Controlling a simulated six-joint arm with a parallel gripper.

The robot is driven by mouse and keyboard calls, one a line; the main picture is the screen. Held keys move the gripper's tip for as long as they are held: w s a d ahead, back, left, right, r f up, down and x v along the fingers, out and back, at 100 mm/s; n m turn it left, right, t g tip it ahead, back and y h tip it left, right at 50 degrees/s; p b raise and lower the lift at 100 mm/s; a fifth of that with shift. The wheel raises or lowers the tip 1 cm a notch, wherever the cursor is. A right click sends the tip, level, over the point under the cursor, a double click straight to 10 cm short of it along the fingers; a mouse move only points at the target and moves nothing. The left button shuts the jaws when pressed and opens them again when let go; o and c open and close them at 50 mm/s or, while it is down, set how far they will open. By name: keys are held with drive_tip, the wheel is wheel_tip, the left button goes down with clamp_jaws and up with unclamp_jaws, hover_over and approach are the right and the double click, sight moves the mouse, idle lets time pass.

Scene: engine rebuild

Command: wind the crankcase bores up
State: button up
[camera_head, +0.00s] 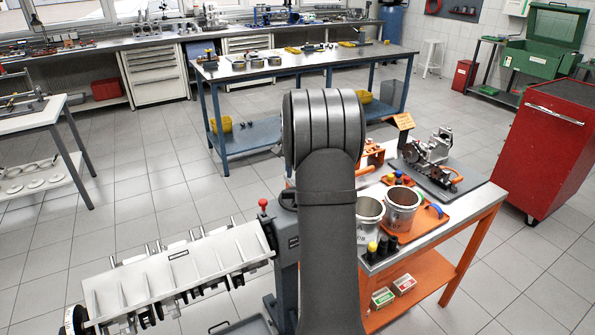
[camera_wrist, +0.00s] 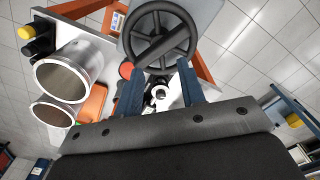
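The crankcase (camera_head: 180,262) is a long pale ribbed block at the lower left of the head view, held at a grey stand head (camera_head: 287,240) with a red knob. Studs stick out along its upper and lower edges; I cannot make out open bores. A dark spoked handwheel (camera_wrist: 160,38) fills the top middle of the wrist view. My gripper (camera_wrist: 160,72) shows there as two blue fingers, spread apart with nothing held between them. The wheel's lower rim is close to the fingertips; I cannot tell whether they touch.
An orange-framed bench (camera_head: 480,215) right of my arm carries metal cylinders (camera_head: 401,208) and dark bottles. A red tool cabinet (camera_head: 545,150) stands farther right. A blue-legged workbench (camera_head: 300,66) is behind. Tiled floor between them is clear.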

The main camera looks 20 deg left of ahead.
drive_tip(key=m, duration=0.6)
drive_tip(key=shift+r, duration=0.1)
drive_tip(key=m, duration=0.7)
drive_tip(key=shift+f, duration=3.25)
clamp_jaws()
